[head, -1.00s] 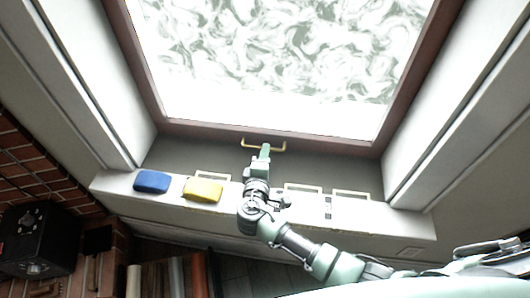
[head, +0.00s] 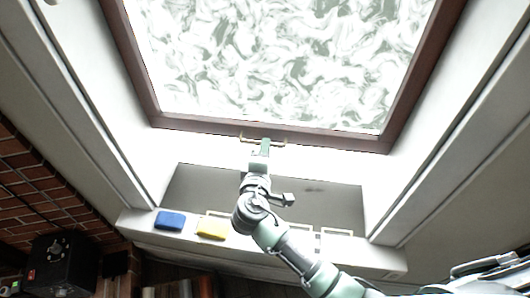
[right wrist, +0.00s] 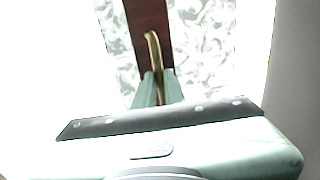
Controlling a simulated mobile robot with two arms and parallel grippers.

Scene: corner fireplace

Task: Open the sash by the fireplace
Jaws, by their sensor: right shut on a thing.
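The sash is a window with a dark brown frame (head: 330,137) and frosted, swirl-patterned glass (head: 285,65). A brass bar handle (head: 278,143) is fixed on its bottom rail. My right gripper (head: 264,142) is shut on the handle at its middle, from below. In the right wrist view, the two green fingers (right wrist: 158,88) close on the brass handle (right wrist: 153,50) in front of the brown rail (right wrist: 148,20). A bright gap shows between the bottom rail and the sill. My left gripper is out of view.
A blue block (head: 170,220) and a yellow block (head: 212,229) lie on the white ledge (head: 137,220) below the window. White reveals flank the window. A black box (head: 62,262) stands by the brick wall (head: 30,180) at lower left.

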